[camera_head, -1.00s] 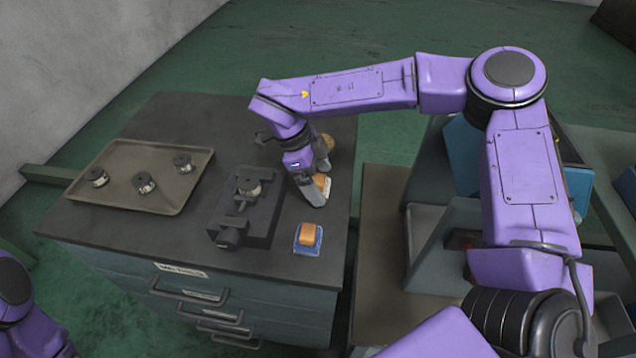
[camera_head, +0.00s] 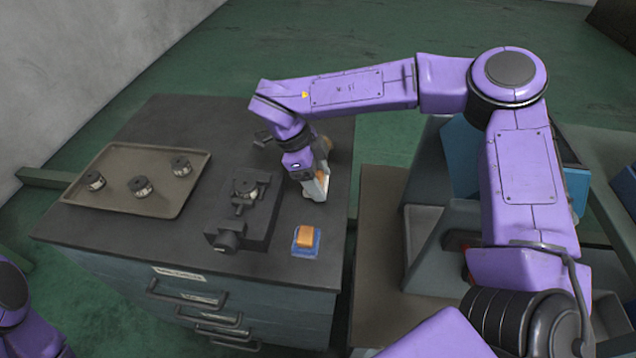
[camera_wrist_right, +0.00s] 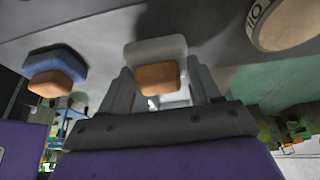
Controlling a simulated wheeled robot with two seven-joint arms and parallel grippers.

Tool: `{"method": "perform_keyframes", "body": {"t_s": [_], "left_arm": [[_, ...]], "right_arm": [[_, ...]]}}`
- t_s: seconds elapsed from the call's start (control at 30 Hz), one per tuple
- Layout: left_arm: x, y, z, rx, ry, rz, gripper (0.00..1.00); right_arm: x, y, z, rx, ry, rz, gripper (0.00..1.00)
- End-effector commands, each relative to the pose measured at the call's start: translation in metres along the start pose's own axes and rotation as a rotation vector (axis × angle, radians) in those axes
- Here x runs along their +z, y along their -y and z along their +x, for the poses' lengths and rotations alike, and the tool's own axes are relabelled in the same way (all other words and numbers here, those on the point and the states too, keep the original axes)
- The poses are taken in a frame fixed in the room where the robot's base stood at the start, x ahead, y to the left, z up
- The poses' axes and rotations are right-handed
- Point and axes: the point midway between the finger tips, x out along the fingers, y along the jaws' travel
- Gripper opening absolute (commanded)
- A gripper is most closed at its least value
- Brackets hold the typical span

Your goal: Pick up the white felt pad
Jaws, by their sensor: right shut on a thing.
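The white felt pad (camera_wrist_right: 155,50), a white slab with an orange block on it, shows in the right wrist view between the two grey fingers. My right gripper (camera_wrist_right: 160,90) is shut on it, one finger on each side of the orange block. In the head view my right gripper (camera_head: 314,186) is at the right part of the cabinet top, and the pad is mostly hidden by the fingers. I cannot tell whether the pad is clear of the surface. My left gripper is out of view; only part of my left arm shows at the lower left.
A blue pad with an orange block (camera_head: 305,239) lies nearer the front edge. A dark vise-like fixture (camera_head: 228,233) stands to its left. A tray (camera_head: 150,205) with several metal parts is at the left. A round tan object (camera_head: 326,143) is partly hidden behind the gripper.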

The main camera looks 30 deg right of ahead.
Motion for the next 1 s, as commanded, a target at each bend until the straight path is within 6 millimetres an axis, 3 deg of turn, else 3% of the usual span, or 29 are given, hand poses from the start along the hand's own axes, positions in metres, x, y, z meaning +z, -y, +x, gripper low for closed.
{"method": "perform_keyframes", "body": {"t_s": [0.07, 0.33, 0.63, 0.8, 1.0], "left_arm": [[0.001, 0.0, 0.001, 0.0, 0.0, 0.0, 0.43], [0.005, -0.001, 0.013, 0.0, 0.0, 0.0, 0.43], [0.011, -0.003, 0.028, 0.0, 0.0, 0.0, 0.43], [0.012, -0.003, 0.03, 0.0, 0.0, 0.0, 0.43], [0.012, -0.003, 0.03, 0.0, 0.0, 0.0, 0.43]], "right_arm": [[-0.006, 0.0, -0.016, -0.004, 0.004, 0.002, 0.33], [-0.016, -0.051, -0.075, -0.006, 0.003, 0.0, 0.33], [-0.011, -0.115, -0.106, -0.003, 0.001, -0.001, 0.33], [-0.01, -0.131, -0.116, -0.002, 0.002, -0.001, 0.33], [-0.01, -0.136, -0.119, 0.001, 0.001, 0.001, 0.33]]}}
